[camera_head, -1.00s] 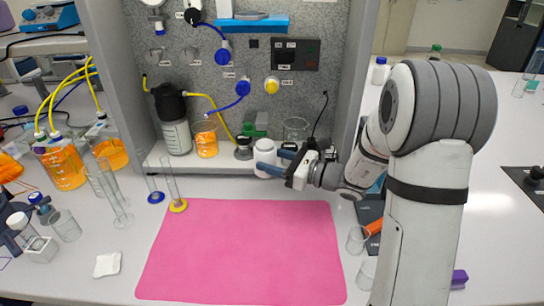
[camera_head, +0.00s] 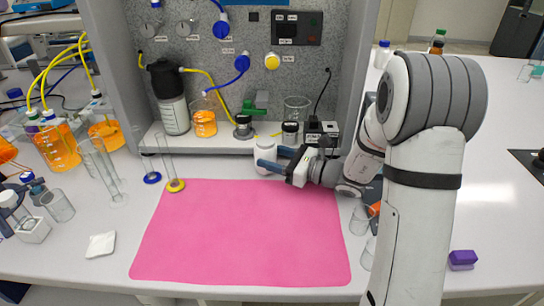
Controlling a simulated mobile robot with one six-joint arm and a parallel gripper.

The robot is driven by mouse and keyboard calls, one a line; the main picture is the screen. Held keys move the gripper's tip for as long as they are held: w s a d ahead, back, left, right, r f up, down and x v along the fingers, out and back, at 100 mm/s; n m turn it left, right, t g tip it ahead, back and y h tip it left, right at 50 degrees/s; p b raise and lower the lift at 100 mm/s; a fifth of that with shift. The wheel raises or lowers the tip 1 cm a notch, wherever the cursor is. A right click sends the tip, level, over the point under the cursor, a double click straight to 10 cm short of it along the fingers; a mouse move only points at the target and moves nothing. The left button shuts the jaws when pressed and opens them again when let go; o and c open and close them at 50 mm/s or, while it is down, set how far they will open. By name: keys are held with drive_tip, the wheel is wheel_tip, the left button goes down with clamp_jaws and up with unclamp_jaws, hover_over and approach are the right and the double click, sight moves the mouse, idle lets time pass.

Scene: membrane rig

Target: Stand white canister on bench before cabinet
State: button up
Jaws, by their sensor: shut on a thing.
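The white canister (camera_head: 264,148) is upright in the jaws of my gripper (camera_head: 272,159), which reaches in from the right with blue fingers. My gripper is shut on it, one finger crossing its front. The canister is just in front of the cabinet's (camera_head: 220,149) pale base ledge and just behind the pink mat (camera_head: 240,235). Its bottom is at or close to the bench (camera_head: 80,235); I cannot tell whether it touches.
On the cabinet ledge stand a dark-capped bottle (camera_head: 172,112), a beaker of orange liquid (camera_head: 204,122), a dark-lidded jar (camera_head: 243,127) and a clear beaker (camera_head: 297,108). Two glass cylinders stand left of the mat. Clear beakers (camera_head: 361,219) stand right of it. The mat is empty.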

drive_tip(key=shift+f+b, duration=0.5)
drive_tip(key=shift+f, duration=0.05)
drive_tip(key=shift+s+f, duration=0.1)
drive_tip(key=shift+f, duration=0.2)
